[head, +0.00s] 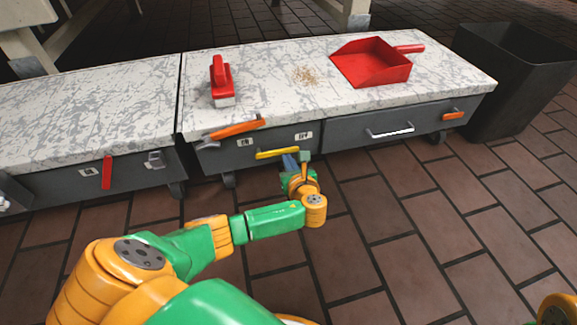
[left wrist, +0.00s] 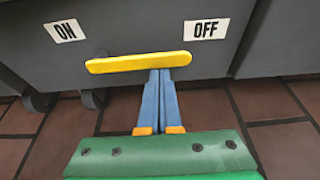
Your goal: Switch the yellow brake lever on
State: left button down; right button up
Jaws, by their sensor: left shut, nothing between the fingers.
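The yellow brake lever (head: 277,153) is on the front of the grey cart under the white worktop. In the left wrist view the yellow lever (left wrist: 125,64) lies nearly level, its left end slightly lower. The ON label (left wrist: 64,31) is up and left of it, and the OFF label (left wrist: 207,28) is up and right. My left gripper (head: 291,160) is shut and empty, its blue fingers (left wrist: 160,76) side by side with tips at the lever's lower edge, right of its middle. I cannot tell whether they touch it. My right gripper is not in view.
An orange handle (head: 234,129) juts from the cart above and left of the lever. A red brush (head: 222,82), crumbs (head: 304,75) and a red dustpan (head: 371,65) lie on the worktop (head: 270,105). A red lever (head: 106,173) is on the left cart. A dark bin (head: 516,78) stands right.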

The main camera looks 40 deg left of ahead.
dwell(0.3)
pick_arm(q)
jog(key=shift+r+n+p, duration=0.25)
jog(key=shift+n+p, duration=0.05)
jog(key=shift+p, duration=0.15)
